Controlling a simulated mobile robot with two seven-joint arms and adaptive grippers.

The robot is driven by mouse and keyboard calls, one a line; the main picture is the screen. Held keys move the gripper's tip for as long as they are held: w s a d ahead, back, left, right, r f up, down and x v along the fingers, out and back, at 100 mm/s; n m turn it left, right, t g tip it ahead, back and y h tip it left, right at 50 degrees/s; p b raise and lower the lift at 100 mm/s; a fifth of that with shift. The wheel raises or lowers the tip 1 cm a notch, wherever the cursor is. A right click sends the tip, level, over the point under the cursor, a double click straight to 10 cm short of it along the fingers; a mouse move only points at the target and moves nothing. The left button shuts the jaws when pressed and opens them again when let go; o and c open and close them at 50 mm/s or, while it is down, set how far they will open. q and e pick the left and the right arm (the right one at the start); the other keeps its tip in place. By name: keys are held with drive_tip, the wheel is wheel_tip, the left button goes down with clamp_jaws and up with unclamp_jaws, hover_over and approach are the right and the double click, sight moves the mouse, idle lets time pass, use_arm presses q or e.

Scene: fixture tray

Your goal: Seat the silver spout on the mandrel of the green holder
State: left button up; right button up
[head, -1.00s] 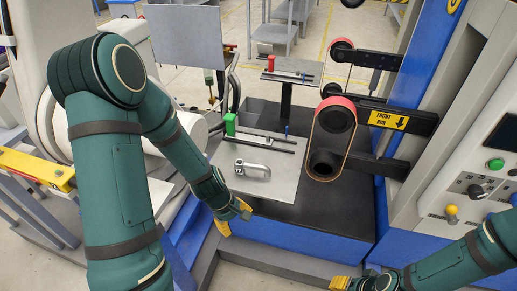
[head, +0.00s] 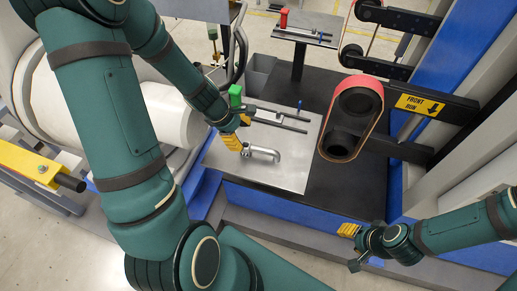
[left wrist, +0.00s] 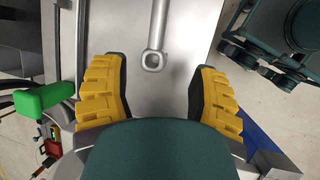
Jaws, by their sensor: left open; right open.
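The silver spout (head: 265,153) lies on the grey tray plate (head: 290,174), off the holder. The green holder (head: 235,93) stands at the plate's far left, with dark rails and a rod (head: 280,122) running right from it. My left gripper (head: 239,135) is open at the spout's left end, close to it. In the left wrist view the spout's round end (left wrist: 152,61) lies ahead between the spread yellow fingers (left wrist: 158,92), not gripped. The green holder (left wrist: 42,100) shows at left there. My right gripper (head: 350,246) is open and empty, in front of the blue base.
A belt sander with an orange belt loop (head: 350,118) stands right of the plate, and its arms reach left from the blue machine. A second small table with a red holder (head: 284,17) stands behind. The plate's front right part is clear.

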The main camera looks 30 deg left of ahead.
sight(255, 147)
use_arm(q)
drive_tip(key=b+x, duration=0.2)
drive_tip(key=x, duration=0.4)
drive_tip(key=b+x, duration=0.2)
drive_tip(key=x, duration=0.3)
drive_tip(key=shift+w+f, duration=0.1)
drive_tip(key=shift+w, duration=0.1)
drive_tip(key=shift+c, duration=0.4)
clamp_jaws()
